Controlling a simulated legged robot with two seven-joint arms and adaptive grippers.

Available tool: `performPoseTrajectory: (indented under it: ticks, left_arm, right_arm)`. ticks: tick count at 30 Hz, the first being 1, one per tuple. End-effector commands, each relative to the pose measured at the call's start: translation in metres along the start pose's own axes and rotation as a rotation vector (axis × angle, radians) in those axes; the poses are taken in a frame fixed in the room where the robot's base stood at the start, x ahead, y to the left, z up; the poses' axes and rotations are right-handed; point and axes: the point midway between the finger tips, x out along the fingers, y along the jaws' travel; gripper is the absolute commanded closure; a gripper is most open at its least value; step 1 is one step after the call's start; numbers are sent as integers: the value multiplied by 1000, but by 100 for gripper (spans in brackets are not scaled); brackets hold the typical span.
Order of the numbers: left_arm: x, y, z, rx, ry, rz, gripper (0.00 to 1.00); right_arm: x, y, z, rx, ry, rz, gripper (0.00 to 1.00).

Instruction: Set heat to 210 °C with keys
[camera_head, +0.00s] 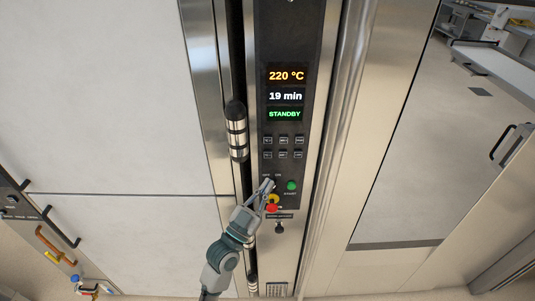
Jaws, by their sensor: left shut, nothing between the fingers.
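The oven's control panel (286,55) is a dark upright strip in the middle of the head view. Its temperature display (286,76) reads 220 °C in yellow. Below it are a time display (286,96) of 19 min and a green STANDBY line (285,114). Two rows of small keys (283,147) sit under the displays; their labels are too small to read. My left gripper (268,186) is shut and empty, in front of the panel below the keys, near the green START button (292,186). Whether it touches the panel cannot be told. My right gripper is out of view.
A red button on a yellow base (272,207) sits just below my left fingertips, partly covered. Open floor (440,130) shows at right.

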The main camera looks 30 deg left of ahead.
Motion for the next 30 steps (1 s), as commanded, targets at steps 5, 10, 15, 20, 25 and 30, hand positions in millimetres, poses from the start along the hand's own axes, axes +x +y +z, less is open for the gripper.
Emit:
performPoseTrajectory:
  ticks: [5,10,15,20,25,30]
  left_arm:
    - [0,0,0,0,-1,0,100]
    - [2,-1,2,0,-1,0,100]
    - [11,-8,10,0,0,0,100]
    - [27,-20,22,0,0,0,100]
    - [44,-32,34,1,-1,0,100]
    - [55,-40,42,0,-1,2,100]
  right_arm:
    - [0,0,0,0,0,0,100]
    - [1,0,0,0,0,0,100]
    - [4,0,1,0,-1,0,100]
    - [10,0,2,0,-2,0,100]
    - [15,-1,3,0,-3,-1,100]
    - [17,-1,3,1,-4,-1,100]
